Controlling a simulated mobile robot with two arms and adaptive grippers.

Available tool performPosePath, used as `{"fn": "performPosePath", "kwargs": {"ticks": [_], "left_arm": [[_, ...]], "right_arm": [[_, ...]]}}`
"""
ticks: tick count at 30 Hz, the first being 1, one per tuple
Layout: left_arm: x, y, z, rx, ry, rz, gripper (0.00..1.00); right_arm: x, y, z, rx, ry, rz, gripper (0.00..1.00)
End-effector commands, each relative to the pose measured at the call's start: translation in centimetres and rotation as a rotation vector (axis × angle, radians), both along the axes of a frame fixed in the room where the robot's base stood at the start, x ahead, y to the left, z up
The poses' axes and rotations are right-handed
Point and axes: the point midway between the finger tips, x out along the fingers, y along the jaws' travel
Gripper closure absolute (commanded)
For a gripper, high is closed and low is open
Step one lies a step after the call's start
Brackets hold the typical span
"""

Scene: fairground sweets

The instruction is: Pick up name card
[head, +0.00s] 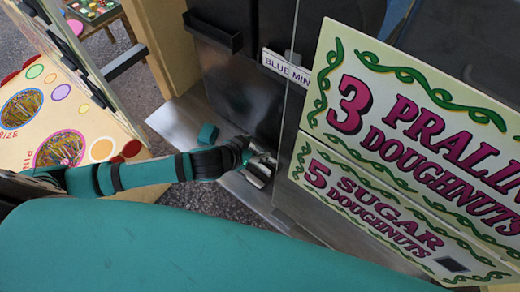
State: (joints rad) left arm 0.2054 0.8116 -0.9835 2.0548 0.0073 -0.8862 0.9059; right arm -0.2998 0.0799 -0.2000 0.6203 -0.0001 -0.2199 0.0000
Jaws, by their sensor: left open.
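A white name card (284,66) with dark lettering reading "BLUE MIN" is upright against the dark metal front near the top middle. Its right end is cut off from view beside the large sign. My left gripper (262,168) is open at the end of the arm that comes in from the left. It is low by the foot of the dark metal front, well below the card and apart from it. Nothing can be seen between its fingers. My right gripper is not in view.
A cream doughnut price sign (385,155) fills the right side, with a glass edge beside it. A metal ledge (180,117) runs along the foot of the dark cabinet (235,85). A game board (75,115) stands at the left. Paving shows between.

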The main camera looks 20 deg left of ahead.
Motion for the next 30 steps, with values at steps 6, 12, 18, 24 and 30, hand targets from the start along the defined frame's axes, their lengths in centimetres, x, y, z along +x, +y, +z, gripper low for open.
{"fn": "performPosePath", "kwargs": {"ticks": [6,12,18,24,30], "left_arm": [[1.16,-0.46,-1.26,-0.001,0.0,0.001,0.42],[1.14,-0.46,-1.34,-0.001,0.0,0.0,0.42],[1.14,-0.44,-1.34,0.0,0.001,0.001,0.67],[1.14,-0.44,-1.32,-0.001,0.0,0.001,0.92],[1.15,-0.44,-1.23,-0.001,0.0,0.001,0.93]], "right_arm": [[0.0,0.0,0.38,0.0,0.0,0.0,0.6],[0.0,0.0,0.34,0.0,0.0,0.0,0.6],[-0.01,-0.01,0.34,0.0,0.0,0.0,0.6],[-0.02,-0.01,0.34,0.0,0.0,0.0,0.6],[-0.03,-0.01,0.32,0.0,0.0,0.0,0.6]]}}
